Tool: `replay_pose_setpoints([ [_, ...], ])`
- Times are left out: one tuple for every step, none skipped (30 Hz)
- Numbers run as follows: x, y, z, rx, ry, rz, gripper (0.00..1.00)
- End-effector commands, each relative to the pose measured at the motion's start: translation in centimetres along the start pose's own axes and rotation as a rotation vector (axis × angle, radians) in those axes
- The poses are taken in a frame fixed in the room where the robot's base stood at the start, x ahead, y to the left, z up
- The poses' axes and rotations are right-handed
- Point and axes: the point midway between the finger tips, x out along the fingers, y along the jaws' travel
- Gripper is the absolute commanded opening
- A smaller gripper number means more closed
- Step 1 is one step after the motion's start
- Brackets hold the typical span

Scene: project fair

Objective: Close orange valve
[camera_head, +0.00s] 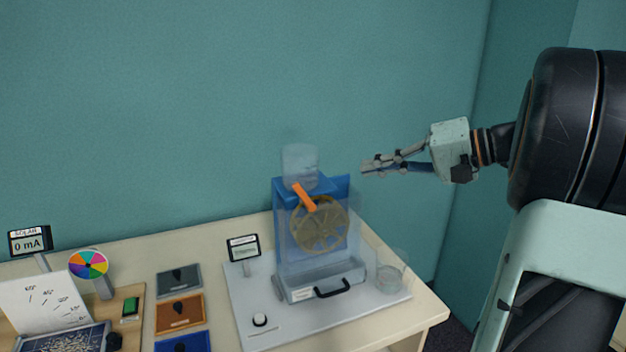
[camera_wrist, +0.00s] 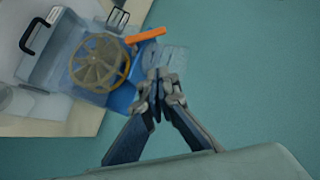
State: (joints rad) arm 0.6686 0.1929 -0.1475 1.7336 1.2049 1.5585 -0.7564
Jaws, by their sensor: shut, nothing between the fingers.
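The orange valve (camera_head: 303,197) is a short bar-shaped handle near the top of a clear and blue water-wheel model (camera_head: 283,235). In the head view it slants from upper left down to the right, in front of the wheel (camera_head: 319,224) and below a clear tank (camera_head: 300,163). In the wrist view the orange valve (camera_wrist: 146,35) lies beyond the fingertips, apart from them. My gripper (camera_head: 366,167) is shut and empty, in the air to the right of the model's top. Its closed fingers also show in the wrist view (camera_wrist: 159,76).
The model stands on a grey base (camera_head: 250,310) with a small display (camera_head: 243,248), a black-and-white knob (camera_head: 260,320) and a clear beaker (camera_head: 388,279). Coloured plates (camera_head: 179,314) and a solar display (camera_head: 30,241) are at left. A teal wall is behind; the air around my gripper is free.

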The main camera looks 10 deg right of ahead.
Motion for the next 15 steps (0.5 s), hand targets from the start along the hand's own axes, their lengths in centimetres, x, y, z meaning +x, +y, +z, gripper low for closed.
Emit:
replay_pose_setpoints([
  [-0.57, 0.07, -0.06, -0.002, 0.008, -0.003, 0.00],
  [-0.79, 0.08, -0.07, -0.003, 0.010, -0.005, 0.00],
  [-1.00, 0.07, -0.06, -0.004, 0.011, -0.007, 0.00],
  [-1.10, 0.05, -0.05, -0.004, 0.012, -0.009, 0.00],
  [-1.17, 0.04, -0.04, -0.005, 0.012, -0.010, 0.00],
  [-1.22, 0.02, -0.03, -0.005, 0.012, -0.011, 0.00],
  [-1.23, 0.02, -0.03, -0.005, 0.012, -0.011, 0.00],
  [-1.24, 0.02, -0.03, -0.006, 0.012, -0.011, 0.00],
  [-1.23, 0.02, -0.03, -0.005, 0.012, -0.011, 0.00],
  [-1.22, 0.02, -0.03, -0.005, 0.012, -0.011, 0.00],
  [-1.22, 0.02, -0.03, -0.005, 0.012, -0.011, 0.00],
  [-1.21, 0.03, -0.03, -0.005, 0.012, -0.011, 0.00],
  [-1.21, 0.03, -0.03, -0.005, 0.012, -0.010, 0.00],
  [-1.20, 0.03, -0.03, -0.005, 0.012, -0.010, 0.00],
  [-1.16, 0.03, -0.03, -0.005, 0.012, -0.010, 0.00],
])
